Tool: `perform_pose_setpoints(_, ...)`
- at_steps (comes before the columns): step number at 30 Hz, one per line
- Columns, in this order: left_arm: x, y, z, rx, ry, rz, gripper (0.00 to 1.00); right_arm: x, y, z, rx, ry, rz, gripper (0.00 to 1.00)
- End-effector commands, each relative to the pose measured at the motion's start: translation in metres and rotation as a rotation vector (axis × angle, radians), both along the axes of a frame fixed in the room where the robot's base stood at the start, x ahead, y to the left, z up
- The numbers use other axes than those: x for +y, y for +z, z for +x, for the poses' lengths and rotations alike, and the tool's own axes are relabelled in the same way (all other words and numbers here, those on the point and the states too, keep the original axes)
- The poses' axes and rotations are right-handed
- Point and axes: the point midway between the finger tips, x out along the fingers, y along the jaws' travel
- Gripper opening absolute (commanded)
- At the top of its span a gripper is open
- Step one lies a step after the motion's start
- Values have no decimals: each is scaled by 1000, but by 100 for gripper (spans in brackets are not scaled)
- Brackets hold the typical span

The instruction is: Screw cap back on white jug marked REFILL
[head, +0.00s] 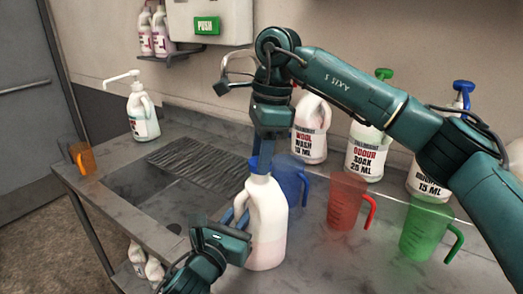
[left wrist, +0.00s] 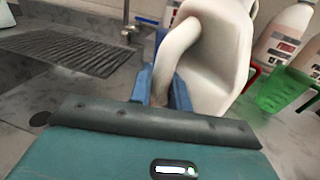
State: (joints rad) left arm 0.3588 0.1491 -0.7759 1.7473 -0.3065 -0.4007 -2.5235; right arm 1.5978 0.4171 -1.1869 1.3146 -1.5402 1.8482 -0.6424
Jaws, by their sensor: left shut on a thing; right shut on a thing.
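The white jug (head: 266,222) stands upright on the steel counter, with a pinkish lower half. No REFILL marking shows on the sides I see. My left gripper (head: 238,214) is shut on the jug's handle; the left wrist view shows its blue fingers around the handle (left wrist: 178,48). My right gripper (head: 258,166) points straight down over the jug's mouth and is shut on the cap. The blue cap (head: 253,163) is mostly hidden by the fingers. Whether it sits on the neck threads I cannot tell.
A blue measuring jug (head: 293,182) stands close behind the jug. Red (head: 346,198) and green (head: 426,232) ones stand to the right, before several labelled bottles (head: 368,150). A sink (head: 150,198), pump bottle (head: 142,118) and orange cup (head: 83,159) are left.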

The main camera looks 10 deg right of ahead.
Motion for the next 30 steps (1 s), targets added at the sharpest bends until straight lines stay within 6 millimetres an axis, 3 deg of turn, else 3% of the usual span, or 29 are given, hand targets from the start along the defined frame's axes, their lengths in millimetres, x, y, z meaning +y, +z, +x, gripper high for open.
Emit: perform_pose_setpoints(30, 0, -1, 0, 2, 0, 2, 0, 0, -11, 0, 0, -34, -1, 15)
